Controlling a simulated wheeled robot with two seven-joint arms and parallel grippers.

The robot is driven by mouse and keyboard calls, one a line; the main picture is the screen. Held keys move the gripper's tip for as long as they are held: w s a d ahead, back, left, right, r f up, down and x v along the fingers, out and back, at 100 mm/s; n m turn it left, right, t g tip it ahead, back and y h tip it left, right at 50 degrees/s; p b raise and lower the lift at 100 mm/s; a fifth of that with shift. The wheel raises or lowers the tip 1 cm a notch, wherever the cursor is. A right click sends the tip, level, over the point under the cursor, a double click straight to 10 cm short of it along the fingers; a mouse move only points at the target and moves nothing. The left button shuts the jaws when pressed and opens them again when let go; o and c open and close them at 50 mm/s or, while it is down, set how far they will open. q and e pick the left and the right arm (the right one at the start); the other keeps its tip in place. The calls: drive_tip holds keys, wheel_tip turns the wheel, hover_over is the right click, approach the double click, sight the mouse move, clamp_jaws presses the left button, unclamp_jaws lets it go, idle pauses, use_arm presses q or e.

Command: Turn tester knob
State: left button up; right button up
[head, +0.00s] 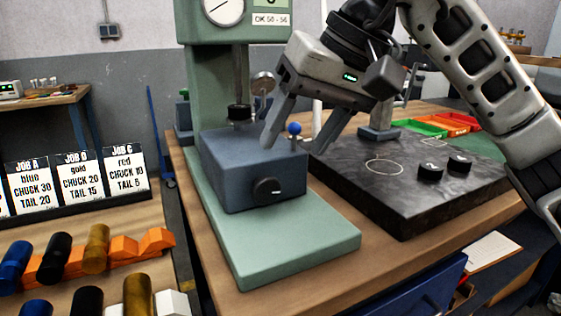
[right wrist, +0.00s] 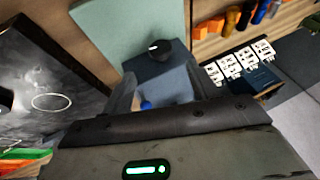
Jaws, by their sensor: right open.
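The tester is a green machine (head: 205,110) with a round dial gauge (head: 223,8) at the top and a blue-grey block (head: 235,180) on its base. A black knob (head: 268,188) with a light mark sits on the block's front face; it also shows in the right wrist view (right wrist: 159,50). A blue ball tip (head: 294,128) shows between the fingers of my right gripper (head: 292,142). The right gripper is open above the block's right part, up and behind the knob, and not on the knob. My left gripper is not in view.
A dark stone plate (head: 410,205) with two black pucks (head: 430,172) lies to the right. Green and orange trays (head: 420,127) stand behind it. Job cards (head: 75,180) and coloured cylinders (head: 97,248) on orange rests are at the left. The space in front of the knob is clear.

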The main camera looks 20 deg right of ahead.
drive_tip(key=v, duration=0.6)
drive_tip(key=shift+r+p, duration=0.2)
drive_tip(key=shift+p, duration=0.15)
drive_tip(key=shift+s+d, duration=0.1)
idle(0.6)
